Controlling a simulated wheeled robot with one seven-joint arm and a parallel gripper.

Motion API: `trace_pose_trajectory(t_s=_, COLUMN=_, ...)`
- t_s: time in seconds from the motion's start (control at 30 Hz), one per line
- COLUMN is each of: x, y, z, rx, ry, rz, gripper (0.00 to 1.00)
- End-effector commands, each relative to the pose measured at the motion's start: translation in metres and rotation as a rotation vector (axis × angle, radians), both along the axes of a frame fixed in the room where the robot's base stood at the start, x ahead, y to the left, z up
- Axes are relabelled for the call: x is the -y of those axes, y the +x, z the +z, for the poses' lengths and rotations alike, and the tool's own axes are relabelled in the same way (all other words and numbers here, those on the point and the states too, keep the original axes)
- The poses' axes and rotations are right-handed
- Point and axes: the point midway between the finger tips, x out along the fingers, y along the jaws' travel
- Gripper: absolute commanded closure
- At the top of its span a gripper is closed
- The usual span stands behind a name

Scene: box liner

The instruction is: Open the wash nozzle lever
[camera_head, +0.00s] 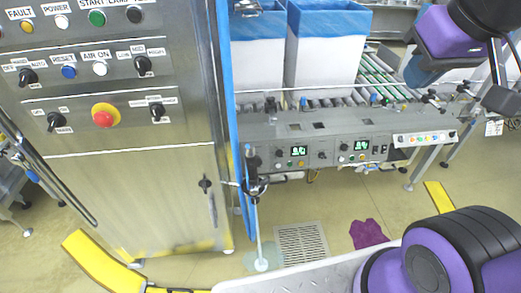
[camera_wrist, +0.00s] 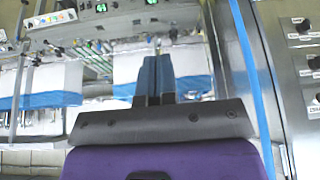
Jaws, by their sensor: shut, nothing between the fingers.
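The wash nozzle (camera_head: 256,187) is a small dark fitting on the right edge of the steel cabinet in the head view. A thin pale line, which looks like a water stream, runs from it down to a wet patch (camera_head: 262,264) on the floor. Its lever is too small to tell apart, so its position is unclear. I cannot make out the nozzle in the wrist view. My gripper (camera_wrist: 153,75) is shut and empty in the wrist view, its blue-grey fingers together. My purple gripper body is at the upper right of the head view, well away from the nozzle.
The cabinet's control panel (camera_head: 85,70) fills the left. A roller conveyor (camera_head: 375,75) carries white bins (camera_head: 322,60) with blue liners. A grey control box (camera_head: 330,135) runs along its front. A drain grate (camera_head: 301,243) and purple cloth (camera_head: 368,233) lie on the floor.

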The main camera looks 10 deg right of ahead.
Motion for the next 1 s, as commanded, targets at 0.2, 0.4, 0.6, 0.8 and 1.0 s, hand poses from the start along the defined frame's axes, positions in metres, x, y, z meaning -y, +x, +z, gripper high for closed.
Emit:
trace_pose_trajectory(t_s=0.2, x=-0.004, y=0.031, z=-0.006, rx=-0.130, ry=-0.011, rz=0.041, gripper=1.00)
trace_pose_trajectory(t_s=0.4, x=-0.010, y=0.069, z=-0.020, rx=-0.284, ry=0.001, rz=0.104, gripper=1.00)
trace_pose_trajectory(t_s=0.6, x=-0.013, y=0.107, z=-0.041, rx=-0.431, ry=0.038, rz=0.174, gripper=1.00)
trace_pose_trajectory(t_s=0.8, x=-0.016, y=0.143, z=-0.069, rx=-0.569, ry=0.102, rz=0.251, gripper=1.00)
trace_pose_trajectory(t_s=1.0, x=-0.016, y=0.176, z=-0.104, rx=-0.694, ry=0.196, rz=0.328, gripper=1.00)
